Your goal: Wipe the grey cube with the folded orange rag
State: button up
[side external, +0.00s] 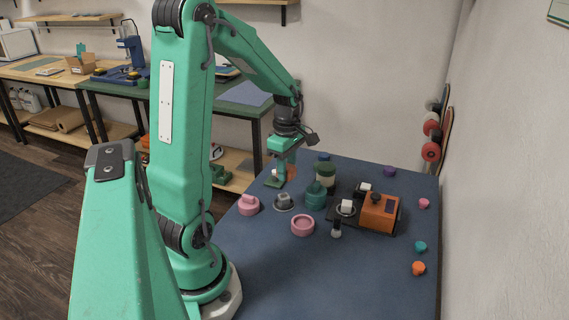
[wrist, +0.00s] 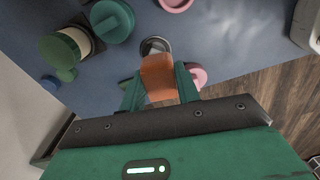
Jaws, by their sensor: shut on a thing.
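The folded orange rag (wrist: 158,78) is between the two green fingers of my gripper (wrist: 159,88) in the wrist view, and the fingers are shut on it. A small grey block, seemingly the grey cube (side external: 284,197), sits on a round grey base, nearer the camera than my gripper. In the wrist view a grey round thing (wrist: 155,44) shows just past the rag, partly hidden by it.
Pink pieces (side external: 249,206) and a pink ring (side external: 303,225) stand near the grey block. A teal round piece (side external: 315,196) and a dark green jar (side external: 325,174) stand to its right. An orange and black device (side external: 380,212) lies farther right. The bench front is clear.

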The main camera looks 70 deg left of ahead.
jog(key=shift+n, duration=0.4)
jog(key=shift+f, duration=0.1)
jog(key=shift+f, duration=3.55)
jog(key=shift+a+f, duration=0.2)
jog(key=shift+f, duration=0.1)
jog(key=shift+a+f, duration=0.15)
jog(key=shift+a, duration=1.4)
jog(key=shift+c, duration=0.3)
jog(key=shift+d, duration=1.7)
jog(key=shift+r, duration=4.1)
jog(key=shift+d, duration=0.2)
